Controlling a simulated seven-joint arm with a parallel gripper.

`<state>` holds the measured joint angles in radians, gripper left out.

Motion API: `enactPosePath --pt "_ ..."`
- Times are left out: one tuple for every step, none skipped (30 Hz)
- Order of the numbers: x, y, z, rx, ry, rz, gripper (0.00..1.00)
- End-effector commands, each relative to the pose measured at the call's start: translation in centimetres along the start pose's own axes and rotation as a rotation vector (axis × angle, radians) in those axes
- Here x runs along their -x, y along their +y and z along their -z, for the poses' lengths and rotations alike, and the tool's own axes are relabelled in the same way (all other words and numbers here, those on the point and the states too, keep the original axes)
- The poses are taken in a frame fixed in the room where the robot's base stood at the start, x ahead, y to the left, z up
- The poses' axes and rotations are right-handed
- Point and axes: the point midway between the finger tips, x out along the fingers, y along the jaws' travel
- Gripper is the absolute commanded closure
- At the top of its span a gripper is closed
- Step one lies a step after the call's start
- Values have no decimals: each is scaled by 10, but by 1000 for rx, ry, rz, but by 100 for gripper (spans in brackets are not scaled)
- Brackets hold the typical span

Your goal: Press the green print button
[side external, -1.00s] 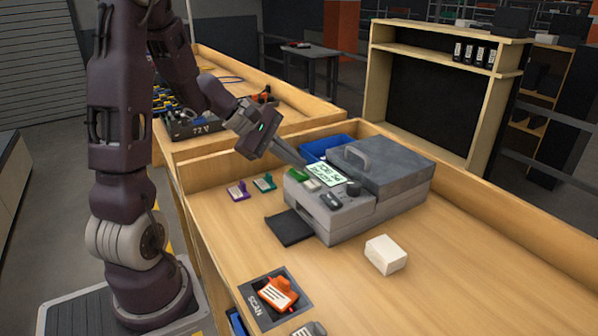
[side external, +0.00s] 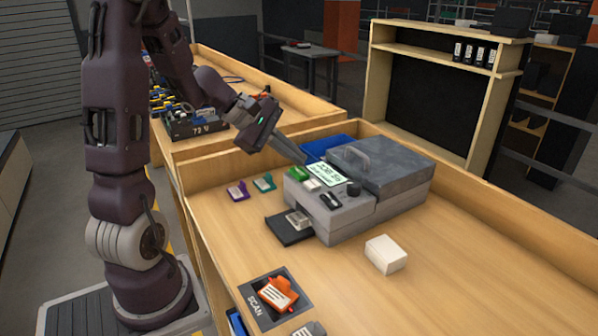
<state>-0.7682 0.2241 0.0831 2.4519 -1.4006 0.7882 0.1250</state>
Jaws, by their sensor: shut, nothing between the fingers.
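The green print button (side external: 299,174) sits on the top front left of the grey printer (side external: 345,215), beside a white button and below the lit screen (side external: 325,174). My gripper (side external: 304,160) is shut and empty. Its fingertips are just above and behind the green button in the picture, seemingly a little apart from it. A small grey and white piece (side external: 298,220) lies on the black output tray (side external: 283,232) at the printer's front. The screen text is too small to read surely.
A purple tag (side external: 237,190) and a teal tag (side external: 264,183) lie left of the printer. A white block (side external: 385,254) stands in front. An orange tag (side external: 279,292) rests on the SCAN pad (side external: 262,312). A blue bin (side external: 325,146) is behind; the right tabletop is clear.

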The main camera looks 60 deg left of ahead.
Motion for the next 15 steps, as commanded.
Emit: enactPosePath --pt "0 0 0 0 0 0 100" --pt "0 0 0 0 0 0 100" --pt "0 0 0 0 0 0 100" --pt "0 0 0 0 0 0 100" --pt "0 0 0 0 0 0 100" --pt "1 1 -1 -1 0 -1 100" --pt "2 2 -2 -1 -1 -2 100" --pt "4 4 -3 -2 -1 -3 100" --pt "7 6 -5 -3 -1 -4 100" --pt "9 8 -7 -3 0 -5 100" --pt "11 9 -8 -4 0 -4 100" --pt "14 11 -10 -3 0 -4 100" --pt "16 12 -12 -4 0 -3 100" --pt "19 14 -14 -3 1 -3 100" --pt "21 16 -16 -3 0 -3 100"
